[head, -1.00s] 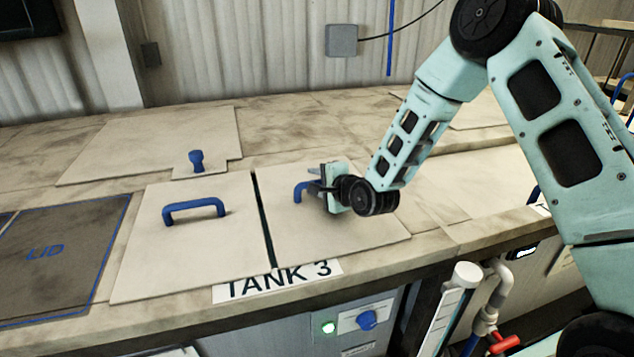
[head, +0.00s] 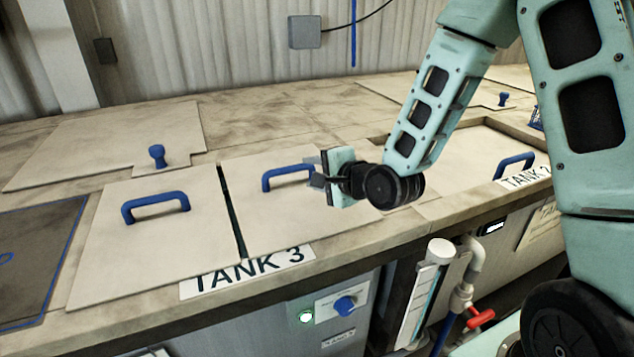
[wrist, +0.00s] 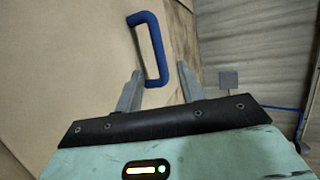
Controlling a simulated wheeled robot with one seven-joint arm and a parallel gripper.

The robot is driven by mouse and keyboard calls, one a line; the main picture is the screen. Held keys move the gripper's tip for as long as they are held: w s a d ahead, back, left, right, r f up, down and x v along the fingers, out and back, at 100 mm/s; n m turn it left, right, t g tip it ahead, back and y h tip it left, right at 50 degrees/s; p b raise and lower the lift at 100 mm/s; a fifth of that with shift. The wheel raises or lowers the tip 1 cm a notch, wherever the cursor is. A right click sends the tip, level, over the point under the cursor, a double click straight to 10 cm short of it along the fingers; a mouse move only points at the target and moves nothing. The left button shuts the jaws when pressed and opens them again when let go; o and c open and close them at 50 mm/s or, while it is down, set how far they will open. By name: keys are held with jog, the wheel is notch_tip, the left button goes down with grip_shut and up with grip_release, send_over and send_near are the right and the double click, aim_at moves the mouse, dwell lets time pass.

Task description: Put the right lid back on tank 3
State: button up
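Tank 3 carries two pale lids side by side with a narrow dark gap between them. The right lid (head: 275,215) lies on the tank, and its blue handle (head: 287,176) stands up from it. The left lid (head: 140,240) has a blue handle (head: 155,204) too. My gripper (head: 318,180) is just right of the right lid's handle.
The tank 3 label (head: 248,270) is on the front edge. A marked lid area (head: 35,245) lies at the far left. A rear lid with a blue knob (head: 156,155) is behind. Tank 2 (head: 522,178) with a blue handle is at right. A pipe with a red valve (head: 480,317) stands in front.

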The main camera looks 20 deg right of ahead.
aim_at(298, 223)
jog(key=shift+s, duration=0.15)
jog(key=s+a+n+g, duration=0.1)
jog(key=a+n, duration=0.1)
jog(key=s+a+n+g, duration=0.1)
jog(key=s+a+n, duration=0.1)
jog(key=s+a+n+g, duration=0.1)
jog(key=a, duration=0.1)
jog(key=shift+s+f+n+g, duration=0.35)
jog(key=shift+f+n+g, duration=0.05)
jog(key=s+a+n+g, duration=0.1)
jog(key=s+n, duration=0.1)
jog(key=s+a+n+g, duration=0.1)
jog(key=s+n, duration=0.1)
jog(key=s, duration=0.1)
jog(key=s+a+n+g, duration=0.1)
jog(key=s+n, duration=0.1)
jog(key=shift+s+a+f, duration=0.15)
jog(key=shift+a, duration=0.2)
jog(key=s+r+n+g+h, duration=0.1)
jog(key=s+n, duration=0.4)
jog(key=s, duration=0.5)
jog(key=s+r+n+g+h, duration=0.2)
jog(key=s+n+g, duration=0.3)
jog(key=s, duration=0.4)
jog(key=shift+s+n+g+h, duration=0.4)
jog(key=shift+n, duration=0.4)
jog(key=shift+r, duration=0.1)
notch_tip(298, 223, down, 3)
jog(key=b, duration=0.3)
